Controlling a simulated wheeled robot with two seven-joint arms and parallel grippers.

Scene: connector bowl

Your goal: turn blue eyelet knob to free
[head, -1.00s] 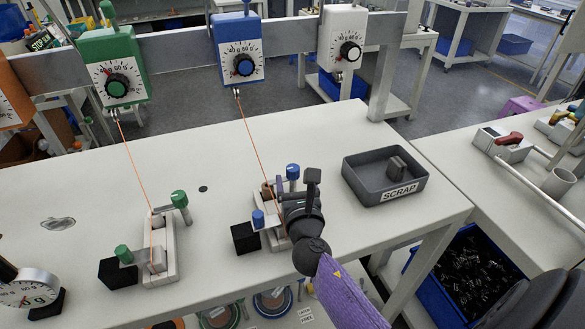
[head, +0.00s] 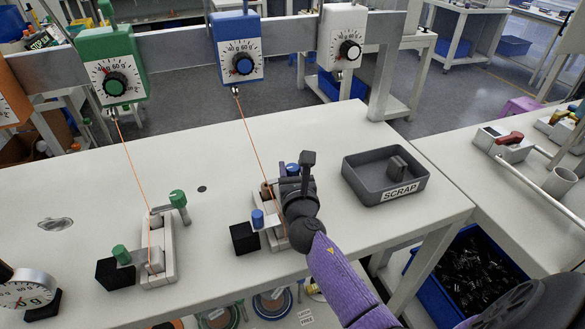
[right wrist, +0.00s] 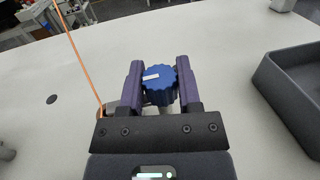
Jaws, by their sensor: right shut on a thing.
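The blue eyelet knob (right wrist: 159,85) sits between the two fingers of my right gripper (right wrist: 160,88) in the right wrist view. The fingers close on it from both sides. A white mark on its top points left. In the head view my right gripper (head: 292,178) mostly hides this knob at the far end of the blue fixture. A second blue knob (head: 257,218) stands at the fixture's near end. An orange line (head: 258,145) runs from the blue tension box (head: 238,48) down to the fixture. My left gripper is not in view.
A grey SCRAP tray (head: 386,178) holding a dark block stands right of my gripper. The green fixture (head: 157,253) with its green knobs stands to the left. A black block (head: 244,239) sits beside the blue fixture. The table's middle is clear.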

